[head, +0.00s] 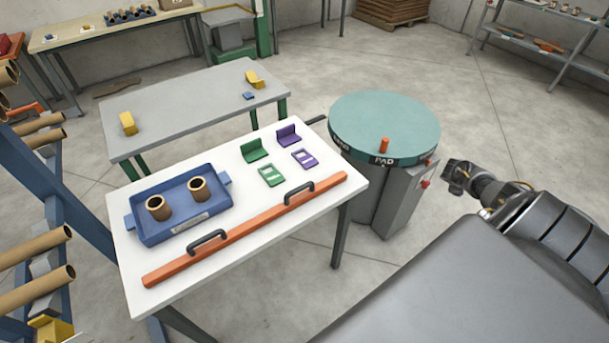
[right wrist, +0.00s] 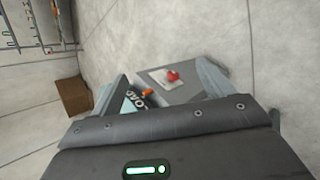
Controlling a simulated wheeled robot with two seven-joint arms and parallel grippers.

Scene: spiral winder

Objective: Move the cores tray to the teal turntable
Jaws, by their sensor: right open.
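The blue cores tray (head: 150,231) sits on the white table (head: 125,262) at the left of the head view, with two upright brown cardboard cores (head: 199,189) in it. It has a small handle tab at each end. The teal turntable (head: 385,115) stands beyond the table's right end, its top bare except for an orange peg (head: 384,145) near the front rim. My right gripper (head: 453,178) is open and empty, to the right of the turntable and far from the tray. My left gripper is not in view.
An orange bar (head: 245,229) with two black handles lies along the table's front edge. Green (head: 255,150) and purple (head: 289,136) brackets and cards lie right of the tray. A grey table (head: 190,108) stands behind. A blue rack (head: 40,170) with cardboard tubes is at left.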

